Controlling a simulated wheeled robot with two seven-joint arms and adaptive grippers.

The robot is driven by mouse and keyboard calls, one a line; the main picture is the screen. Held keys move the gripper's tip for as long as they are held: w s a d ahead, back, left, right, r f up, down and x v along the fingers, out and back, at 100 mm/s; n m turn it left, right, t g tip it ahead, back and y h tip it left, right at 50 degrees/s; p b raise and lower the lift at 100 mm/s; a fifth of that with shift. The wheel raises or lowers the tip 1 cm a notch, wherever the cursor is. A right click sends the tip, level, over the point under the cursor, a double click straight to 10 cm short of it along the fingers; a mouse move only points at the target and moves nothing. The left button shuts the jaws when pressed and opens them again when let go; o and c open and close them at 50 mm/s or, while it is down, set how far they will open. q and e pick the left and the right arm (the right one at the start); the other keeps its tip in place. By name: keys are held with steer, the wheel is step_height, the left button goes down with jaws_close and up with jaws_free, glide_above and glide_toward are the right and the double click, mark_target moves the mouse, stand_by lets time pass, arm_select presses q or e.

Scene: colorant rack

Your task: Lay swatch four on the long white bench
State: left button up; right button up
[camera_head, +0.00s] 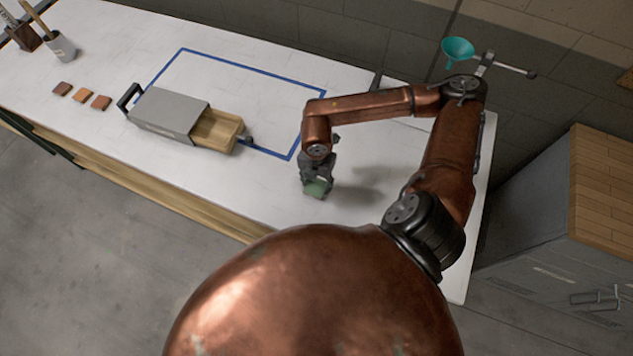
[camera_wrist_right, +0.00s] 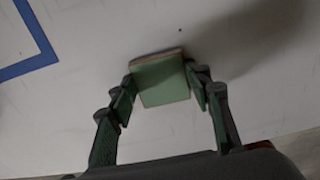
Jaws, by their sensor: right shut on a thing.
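A green swatch (camera_wrist_right: 163,82) is held between the fingers of my right gripper (camera_wrist_right: 160,90) in the right wrist view. In the head view the green swatch (camera_head: 317,188) shows at the tips of my right gripper (camera_head: 317,184), over the white bench (camera_head: 270,195). I cannot tell whether the swatch touches the bench top. No number on it can be read. Three small swatches (camera_head: 82,95) in brown, orange and red lie in a row at the bench's left. My left gripper is not in view.
A cup (camera_head: 61,47) stands at the far left. A teal funnel (camera_head: 457,48) is at the back right. Bench around my right gripper is clear.

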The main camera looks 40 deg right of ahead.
mark_target(317, 185)
steer(key=o, duration=1.1)
steer(key=shift+f, duration=0.1)
steer(key=shift+c, duration=0.2)
step_height(317, 185, up, 12)
